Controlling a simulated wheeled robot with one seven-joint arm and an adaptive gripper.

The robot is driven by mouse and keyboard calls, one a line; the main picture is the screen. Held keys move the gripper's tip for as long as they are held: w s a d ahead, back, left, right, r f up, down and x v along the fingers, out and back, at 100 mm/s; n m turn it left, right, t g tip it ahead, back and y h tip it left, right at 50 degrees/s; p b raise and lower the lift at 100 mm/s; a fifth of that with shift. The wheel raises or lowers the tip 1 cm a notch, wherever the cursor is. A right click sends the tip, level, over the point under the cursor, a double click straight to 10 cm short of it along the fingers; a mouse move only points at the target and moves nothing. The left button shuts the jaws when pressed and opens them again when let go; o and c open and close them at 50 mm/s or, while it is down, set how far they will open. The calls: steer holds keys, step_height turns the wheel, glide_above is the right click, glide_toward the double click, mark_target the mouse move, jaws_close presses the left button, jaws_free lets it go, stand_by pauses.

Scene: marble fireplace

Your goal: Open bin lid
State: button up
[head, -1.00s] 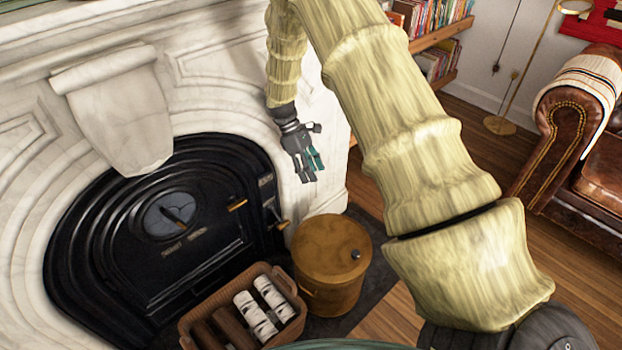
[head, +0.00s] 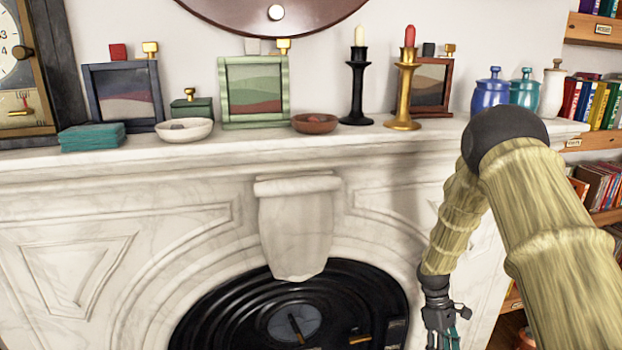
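The bin is out of view now, below the picture's lower edge. A second ago the head view showed it as a round brown bin, its lid closed with a small dark knob on top, standing on the hearth right of the stove. My gripper (head: 441,338) hangs pointing down in front of the fireplace's right side, at the bottom edge. Its fingertips with teal pads are partly cut off, so I cannot tell its opening. Nothing shows held in the visible part.
A white marble mantel (head: 220,160) carries picture frames, bowls, a black candlestick (head: 357,85), a gold candlestick (head: 405,90) and several jars. The black stove (head: 250,300) sits below. Bookshelves (head: 600,145) stand at the right behind my arm.

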steer(key=s+a+f+m+t+p, duration=0.1)
steer(key=s+a+f, duration=0.3)
steer(key=s, duration=0.5)
steer(key=s+a+f+m+t+y+p, duration=0.1)
steer(key=s+a+f, duration=0.3)
steer(key=s, duration=0.4)
steer(key=s+a+f+m+t+y+p, duration=0.1)
steer(key=s+a+f+m+p, duration=0.2)
steer(key=s, duration=0.6)
steer(key=a+f, duration=0.1)
steer(key=a, duration=0.1)
steer(key=shift+s+a+f+t, duration=0.15)
steer(key=shift+s+a+t, duration=0.2)
steer(key=shift+a+t, duration=0.05)
steer(key=s+r+m, duration=0.1)
steer(key=s, duration=0.2)
steer(key=s+a+r+p, duration=0.1)
steer(key=s, duration=0.2)
steer(key=s+a+r+m+t, duration=0.1)
steer(key=s, duration=0.2)
steer(key=shift+a+r+m+p, duration=0.1)
steer(key=shift+a+m+p, duration=0.05)
steer(key=shift+m+p, duration=0.15)
steer(key=shift+c, duration=0.5)
steer(key=shift+s+r, duration=0.1)
steer(key=shift+s, duration=0.15)
steer(key=c, duration=0.4)
jaws_close()
